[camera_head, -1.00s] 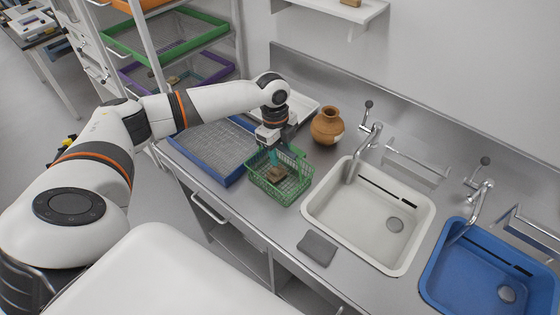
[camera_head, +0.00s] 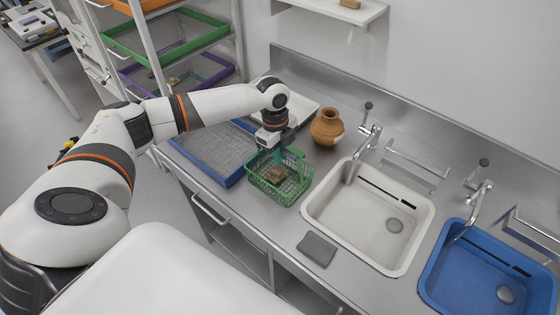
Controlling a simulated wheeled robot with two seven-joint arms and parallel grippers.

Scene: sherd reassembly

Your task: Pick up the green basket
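The green basket (camera_head: 280,190) is a wire-mesh basket standing on the steel counter between a blue-framed tray and the white sink. A brown sherd (camera_head: 277,174) lies inside it. My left gripper (camera_head: 277,155) points down at the basket's far rim, with its fingertips at or just inside the rim. The fingertips are small and partly hidden by the mesh, so I cannot tell whether they grip the rim. The basket appears to rest level on the counter. My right gripper is not in view.
The blue-framed mesh tray (camera_head: 215,152) is close on the left. A brown clay jar (camera_head: 327,127) stands behind the basket, and a white tray (camera_head: 298,104) lies behind my gripper. The white sink (camera_head: 370,215) is on the right. A grey cloth (camera_head: 317,248) lies in front.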

